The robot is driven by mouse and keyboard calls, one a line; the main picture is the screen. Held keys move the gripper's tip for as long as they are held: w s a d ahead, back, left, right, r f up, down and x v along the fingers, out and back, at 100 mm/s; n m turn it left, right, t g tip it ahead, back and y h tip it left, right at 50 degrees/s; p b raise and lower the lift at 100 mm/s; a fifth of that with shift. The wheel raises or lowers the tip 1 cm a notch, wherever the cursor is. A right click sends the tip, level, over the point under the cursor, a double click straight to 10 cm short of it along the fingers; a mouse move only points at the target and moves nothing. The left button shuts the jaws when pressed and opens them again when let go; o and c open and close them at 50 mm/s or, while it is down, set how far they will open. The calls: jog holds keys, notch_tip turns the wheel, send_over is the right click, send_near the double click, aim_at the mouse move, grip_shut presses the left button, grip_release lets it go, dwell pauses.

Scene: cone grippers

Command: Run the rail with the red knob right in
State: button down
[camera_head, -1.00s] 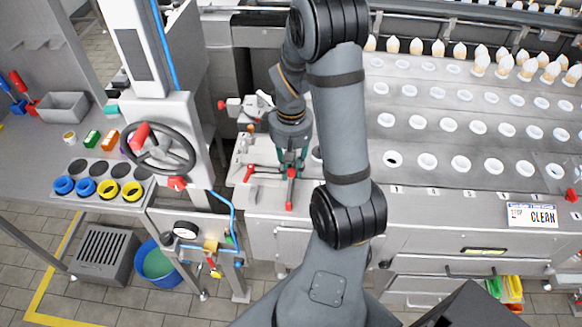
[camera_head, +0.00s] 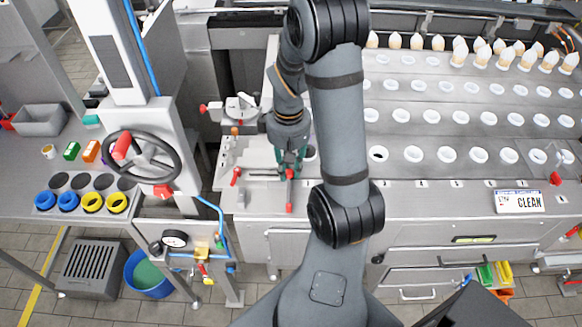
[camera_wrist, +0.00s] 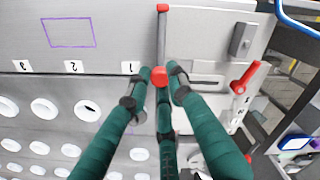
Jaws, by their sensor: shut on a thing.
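The rail is a thin grey bar with a red knob (camera_wrist: 160,76) at one end and a red tip (camera_wrist: 162,8) at the other. In the wrist view the knob sits between the three green fingers of my gripper (camera_wrist: 160,84), which is shut on it. In the head view my gripper (camera_head: 290,160) is low over the steel bench front, left of the numbered holes. The red tip (camera_head: 289,208) of the rail hangs at the bench's front edge. The fingers partly hide the knob and what lies behind it.
A red lever (camera_head: 236,177) stands left of the rail and also shows in the wrist view (camera_wrist: 244,76). Rows of white-rimmed holes (camera_head: 445,154) lie to the right. A red-handled wheel (camera_head: 142,160) and a hose station stand at left.

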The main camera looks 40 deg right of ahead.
jog(key=c, duration=1.5)
grip_release()
jog(key=shift+c, duration=0.2)
notch_tip(320, 180, up, 12)
